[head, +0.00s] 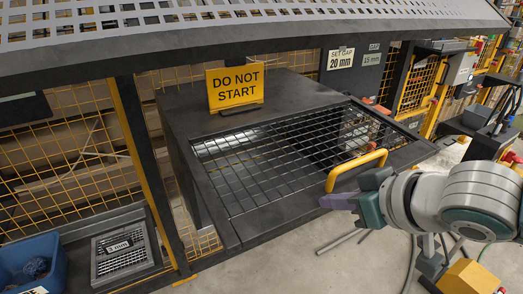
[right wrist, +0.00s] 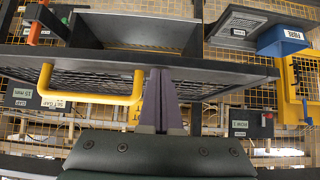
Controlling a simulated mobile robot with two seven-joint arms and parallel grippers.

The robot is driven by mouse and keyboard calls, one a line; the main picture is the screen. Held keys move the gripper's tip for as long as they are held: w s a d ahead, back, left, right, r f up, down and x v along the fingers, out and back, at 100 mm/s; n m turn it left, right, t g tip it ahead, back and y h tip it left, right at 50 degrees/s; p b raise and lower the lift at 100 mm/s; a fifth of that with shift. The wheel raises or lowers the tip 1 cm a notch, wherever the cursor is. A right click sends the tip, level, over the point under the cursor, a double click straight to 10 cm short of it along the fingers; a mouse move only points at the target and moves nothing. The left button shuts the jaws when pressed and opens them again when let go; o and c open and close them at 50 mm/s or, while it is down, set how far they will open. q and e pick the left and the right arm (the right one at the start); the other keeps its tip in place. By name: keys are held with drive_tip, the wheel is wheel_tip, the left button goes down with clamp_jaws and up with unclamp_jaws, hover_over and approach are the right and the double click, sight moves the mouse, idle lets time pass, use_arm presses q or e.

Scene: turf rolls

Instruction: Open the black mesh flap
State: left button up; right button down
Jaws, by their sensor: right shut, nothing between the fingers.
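The black mesh flap (head: 262,165) lies flat over the opening in the top of a dark grey machine. A yellow handle (head: 357,167) stands on its right edge. My right gripper (head: 338,201) is shut and empty, with its purple fingers just below the handle in the head view, apart from it. In the right wrist view the shut fingers (right wrist: 165,98) point at the edge of the flap (right wrist: 205,68), and the handle (right wrist: 92,97) is to their left. I cannot tell whether the fingertips touch the flap's edge. My left gripper is in neither view.
A yellow "DO NOT START" sign (head: 235,87) stands on the machine top behind the flap. A blue bin (head: 32,262) and a mesh screen (head: 122,252) are at the lower left. Bare floor lies in front.

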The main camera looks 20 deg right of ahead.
wheel_tip(320, 180, down, 6)
drive_tip(key=b, duration=0.3)
drive_tip(key=shift+r, duration=0.25)
